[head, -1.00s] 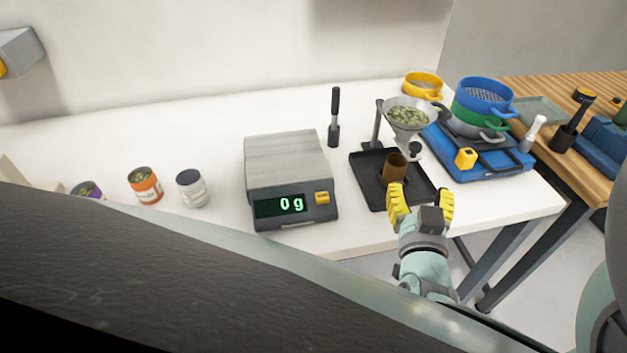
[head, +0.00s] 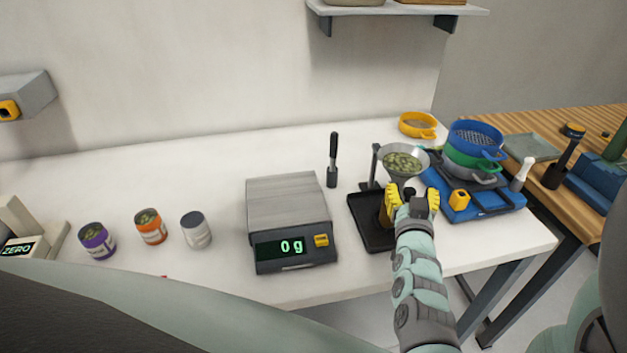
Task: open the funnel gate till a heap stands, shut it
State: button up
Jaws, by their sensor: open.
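The funnel (head: 403,172) is a pale cone on a dark stand (head: 374,165), holding greenish pieces. Its lower end and gate are hidden behind my gripper. My gripper (head: 413,197), with yellow fingers, is open and empty. It appears in front of the funnel's lower end; whether it touches anything cannot be told.
A scale (head: 290,235) reading 0 g stands left of the tray. A blue device (head: 475,200) with stacked sieves (head: 477,140) is close on the right. A dark-handled tool (head: 333,160) stands behind the scale. Purple, orange and white jars (head: 196,230) are at left.

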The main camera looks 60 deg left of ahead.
jog(key=shift+w+a, duration=0.3)
jog(key=shift+a, duration=0.2)
jog(key=shift+c, duration=0.2)
grip_shut()
dwell(0.3)
